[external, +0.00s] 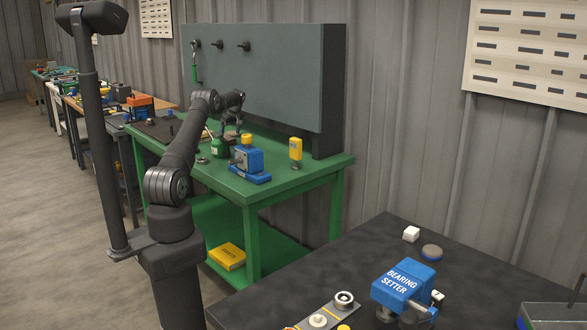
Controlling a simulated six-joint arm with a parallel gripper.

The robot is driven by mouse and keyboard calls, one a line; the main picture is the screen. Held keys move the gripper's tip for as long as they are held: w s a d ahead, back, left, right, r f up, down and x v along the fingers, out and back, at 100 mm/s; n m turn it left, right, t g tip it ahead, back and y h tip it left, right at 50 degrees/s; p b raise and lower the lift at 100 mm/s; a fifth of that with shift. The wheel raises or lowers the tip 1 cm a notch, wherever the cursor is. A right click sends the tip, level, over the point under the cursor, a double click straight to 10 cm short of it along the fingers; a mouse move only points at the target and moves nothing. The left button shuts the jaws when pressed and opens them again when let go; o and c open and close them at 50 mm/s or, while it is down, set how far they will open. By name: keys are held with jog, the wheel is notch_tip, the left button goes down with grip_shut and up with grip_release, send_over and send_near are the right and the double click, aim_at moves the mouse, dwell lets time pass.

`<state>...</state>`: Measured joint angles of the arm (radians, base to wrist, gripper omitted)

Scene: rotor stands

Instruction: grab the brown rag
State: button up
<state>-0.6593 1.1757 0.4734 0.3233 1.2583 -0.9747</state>
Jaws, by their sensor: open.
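A small dark brown patch, apparently the brown rag (230,135), lies on the green workbench (310,166), toward its back. It is tiny in this view and partly hidden. My gripper (235,122) is above the bench, close over the brown patch, with its fingers pointing down. It is open, and nothing shows clearly between the fingers. I cannot tell whether the fingers touch the rag.
A green container (218,148), a blue machine with a yellow top (249,158) and a yellow device (296,149) stand near my gripper. A grey tool panel (270,80) rises behind the bench. The bench's right front corner is clear.

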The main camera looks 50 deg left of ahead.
aim_at(229, 139)
jog(key=x, duration=0.4)
jog(key=shift+f, duration=0.4)
jog(key=c, duration=1.1)
jog(key=shift+r, duration=0.1)
